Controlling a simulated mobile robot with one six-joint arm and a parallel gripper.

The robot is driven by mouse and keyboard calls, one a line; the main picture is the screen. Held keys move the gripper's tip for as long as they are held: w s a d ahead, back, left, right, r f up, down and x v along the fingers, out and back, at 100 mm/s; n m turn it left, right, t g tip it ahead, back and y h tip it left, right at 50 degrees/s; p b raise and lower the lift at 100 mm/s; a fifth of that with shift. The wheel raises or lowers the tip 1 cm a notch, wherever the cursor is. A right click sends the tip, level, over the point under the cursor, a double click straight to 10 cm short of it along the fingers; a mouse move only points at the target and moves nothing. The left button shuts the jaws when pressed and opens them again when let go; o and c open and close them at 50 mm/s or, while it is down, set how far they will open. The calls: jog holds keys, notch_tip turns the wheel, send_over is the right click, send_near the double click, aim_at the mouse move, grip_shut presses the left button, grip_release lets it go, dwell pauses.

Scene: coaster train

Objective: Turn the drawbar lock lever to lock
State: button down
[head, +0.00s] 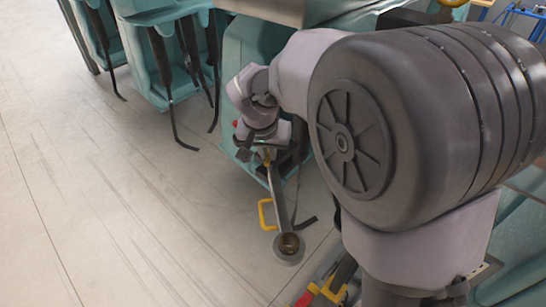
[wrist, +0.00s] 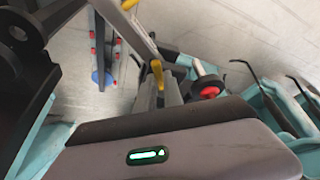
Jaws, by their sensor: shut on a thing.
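The drawbar (head: 279,195) slopes down from the teal coaster car to a round grey eye (head: 288,246) near the floor. A yellow handle (head: 265,214) stands off its side. My gripper (head: 264,150) is at the car end of the drawbar. The yellow lock lever (wrist: 157,74) shows at the jaws of my gripper (wrist: 168,96) in the wrist view, and the jaws are shut on it. Its lower part is hidden by the jaws. A red knob (wrist: 208,92) on a pale rod is just right of the jaws. Whether the lever is at lock cannot be told.
Teal coaster cars (head: 170,45) with hanging black bars (head: 160,65) stand behind and left of my gripper. Red and yellow parts (head: 318,292) lie low near my base. The pale floor (head: 90,180) at left is clear. My own arm hides much of the right.

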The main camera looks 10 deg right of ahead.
jog(key=shift+w+a+m+g+h+b, duration=0.25)
jog(key=shift+a+m+h, duration=0.1)
jog(key=shift+m, duration=0.7)
jog(key=shift+w+a+m+g+h+b, duration=0.2)
jog(key=shift+w+a+m+h, duration=0.1)
jog(key=shift+m, duration=0.7)
jog(key=shift+w+a+m+g+h+b, duration=0.15)
jog(key=shift+w+a+m+g+h, duration=0.15)
jog(key=shift+m, duration=0.75)
jog(key=shift+s, duration=0.1)
jog(key=c, duration=1.5)
grip_release()
jog(key=shift+o, duration=0.2)
jog(key=shift+r, duration=0.1)
jog(key=p+v, duration=0.6)
jog(key=v, duration=1.1)
